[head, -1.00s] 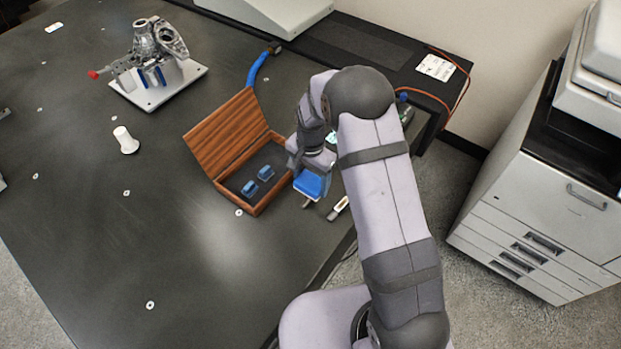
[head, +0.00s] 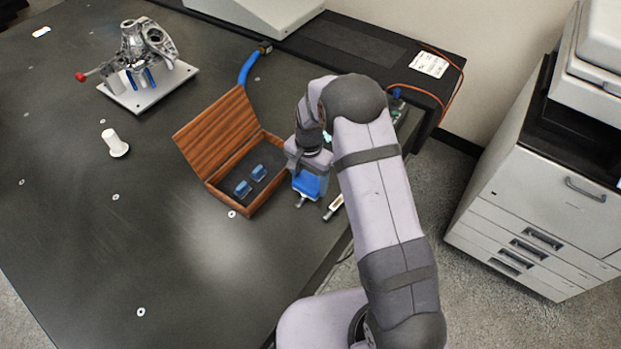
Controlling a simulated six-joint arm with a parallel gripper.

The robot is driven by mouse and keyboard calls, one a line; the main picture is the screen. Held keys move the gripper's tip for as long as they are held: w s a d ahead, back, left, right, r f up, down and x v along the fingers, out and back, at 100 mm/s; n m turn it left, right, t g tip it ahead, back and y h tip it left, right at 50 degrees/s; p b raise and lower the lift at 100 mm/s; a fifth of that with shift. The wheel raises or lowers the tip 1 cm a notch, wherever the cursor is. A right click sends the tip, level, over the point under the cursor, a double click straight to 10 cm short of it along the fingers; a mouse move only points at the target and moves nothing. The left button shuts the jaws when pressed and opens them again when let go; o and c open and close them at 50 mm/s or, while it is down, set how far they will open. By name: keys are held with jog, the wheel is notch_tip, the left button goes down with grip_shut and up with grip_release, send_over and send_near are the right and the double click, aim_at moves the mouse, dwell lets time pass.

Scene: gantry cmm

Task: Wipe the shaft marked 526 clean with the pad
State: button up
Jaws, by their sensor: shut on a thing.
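My gripper (head: 307,186) is shut on a blue piece (head: 311,184), which looks like the pad, near the table's right edge. It is just right of the open wooden case (head: 264,202). A short pale rod end (head: 300,203) shows just below the blue piece; I cannot tell whether they touch. A pale stick-like shaft (head: 334,207) with a dark end lies to the right, partly behind my arm. No mark 526 can be read on either. Two small blue pieces (head: 243,188) (head: 259,172) sit in the case.
A white peg-like piece (head: 115,143) stands on the dark table (head: 90,240), left of the case. A metal casting (head: 144,44) sits on a pale plate at the far left. The front of the table is clear.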

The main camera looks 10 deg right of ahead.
aim_at(305, 188)
jog(key=shift+s+a, duration=0.65)
jog(key=shift+s, duration=0.05)
jog(key=shift+s+a+r+p, duration=0.2)
jog(key=shift+s+a+p, duration=0.05)
jog(key=shift+p, duration=0.1)
notch_tip(305, 188, up, 8)
jog(key=p, duration=0.5)
jog(key=shift+w, duration=0.1)
jog(key=shift+f, duration=0.1)
